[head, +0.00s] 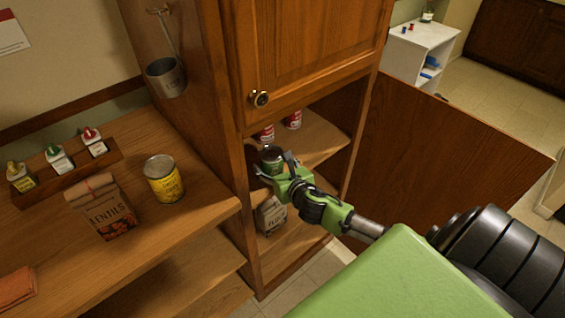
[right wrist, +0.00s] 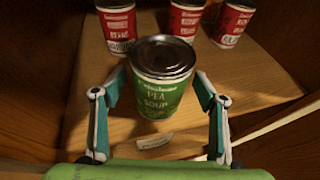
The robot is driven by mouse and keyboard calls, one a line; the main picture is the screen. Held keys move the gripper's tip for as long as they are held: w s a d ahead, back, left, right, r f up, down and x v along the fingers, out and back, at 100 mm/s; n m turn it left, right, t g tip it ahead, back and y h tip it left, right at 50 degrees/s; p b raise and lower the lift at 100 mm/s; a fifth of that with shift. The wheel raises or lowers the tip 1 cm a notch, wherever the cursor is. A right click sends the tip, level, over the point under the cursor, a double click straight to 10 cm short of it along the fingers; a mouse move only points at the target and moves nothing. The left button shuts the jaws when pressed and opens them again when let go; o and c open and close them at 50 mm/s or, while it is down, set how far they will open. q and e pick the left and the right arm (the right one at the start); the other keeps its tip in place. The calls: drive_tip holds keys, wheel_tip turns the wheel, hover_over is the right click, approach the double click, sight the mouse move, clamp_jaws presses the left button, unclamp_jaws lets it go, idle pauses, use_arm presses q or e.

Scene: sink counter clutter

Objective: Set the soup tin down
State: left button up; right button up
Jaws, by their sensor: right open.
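The soup tin is a green tin labelled "Pea Soup" (right wrist: 163,92), upright on the wooden cabinet shelf (right wrist: 240,75) near its front. Its dark metal lid and part of its green side also show in the head view (head: 271,155). My right gripper (right wrist: 160,88) is open, with one finger on each side of the tin and a gap visible beside it. In the head view my right gripper (head: 274,164) reaches into the open cabinet and partly hides the tin. My left gripper is not in view.
Several red tins (right wrist: 187,18) stand behind the soup tin. A paper label (right wrist: 155,141) is at the shelf's front. A flour bag (head: 270,216) is on the lower shelf. An open door (head: 430,150) flanks the right. A yellow tin (head: 163,180) and lentils bag (head: 104,208) are on the counter.

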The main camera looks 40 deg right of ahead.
drive_tip(key=v, duration=1)
drive_tip(key=shift+s, duration=0.15)
drive_tip(key=s+d+f+m+g, duration=0.15)
drive_tip(key=s+f+m, duration=0.3)
drive_tip(key=f, duration=0.55)
drive_tip(key=s+f+m+g, duration=0.3)
drive_tip(key=s+f+m, duration=0.15)
drive_tip(key=f, duration=0.65)
drive_tip(key=s+d+f+m+g, duration=0.15)
drive_tip(key=s+f+m, duration=0.35)
drive_tip(key=f, duration=0.5)
drive_tip(key=s+a+f+m+g+y, duration=0.1)
drive_tip(key=s+a+f+m+g, duration=0.1)
drive_tip(key=s+a+f+m, duration=0.3)
drive_tip(key=s+a+f+m+g, duration=0.2)
drive_tip(key=s+a+f+m, duration=0.3)
drive_tip(key=s, duration=0.8)
drive_tip(key=s+a+f+m+g+y, duration=0.1)
drive_tip(key=s+a+f+m+g, duration=0.1)
drive_tip(key=s+a+f+m, duration=0.3)
drive_tip(key=s+f+m, duration=0.2)
drive_tip(key=s+f, duration=0.1)
drive_tip(key=s, duration=0.1)
drive_tip(key=shift+s+f+g+y, duration=0.2)
drive_tip(key=shift+f+g+y, duration=0.1)
drive_tip(key=shift+f+g, duration=0.1)
